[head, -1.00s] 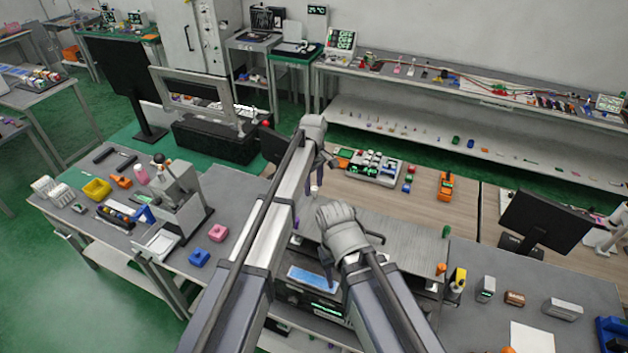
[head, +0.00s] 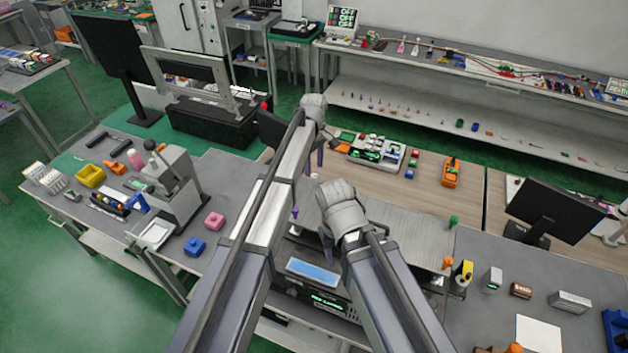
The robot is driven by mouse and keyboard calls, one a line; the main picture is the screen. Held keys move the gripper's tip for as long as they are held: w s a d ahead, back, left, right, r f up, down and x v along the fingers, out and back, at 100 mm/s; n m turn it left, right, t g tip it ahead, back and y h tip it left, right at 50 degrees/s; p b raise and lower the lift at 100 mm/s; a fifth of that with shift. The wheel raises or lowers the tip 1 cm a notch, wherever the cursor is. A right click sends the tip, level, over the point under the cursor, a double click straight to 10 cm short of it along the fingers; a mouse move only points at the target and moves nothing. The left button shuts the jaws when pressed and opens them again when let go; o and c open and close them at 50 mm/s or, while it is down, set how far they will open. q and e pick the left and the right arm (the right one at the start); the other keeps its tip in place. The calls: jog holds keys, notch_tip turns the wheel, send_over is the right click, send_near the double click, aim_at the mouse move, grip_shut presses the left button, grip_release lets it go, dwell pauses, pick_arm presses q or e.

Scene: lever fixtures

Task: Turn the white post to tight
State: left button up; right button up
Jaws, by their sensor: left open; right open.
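A small white post (head: 314,177) shows at the back left of the grey plate (head: 410,228), just below my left gripper's fingers. Its lower part is hard to make out, and I cannot tell which way it is turned. My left gripper (head: 314,158) is open and empty, pointing down over the post. I cannot tell whether its fingers touch the post. My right gripper (head: 345,245) is open above the front left of the plate, and its hand hides part of the plate.
A purple post (head: 295,212), a green post (head: 453,221) and an orange post (head: 447,262) stand around the plate. A device with a blue screen (head: 313,271) sits below its front. A button panel (head: 376,151) lies behind. A monitor (head: 555,212) stands at right.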

aim_at(314, 176)
pick_arm(q)
notch_tip(314, 176, down, 6)
jog(key=b, duration=0.5)
jog(key=shift+r, duration=0.15)
grip_shut()
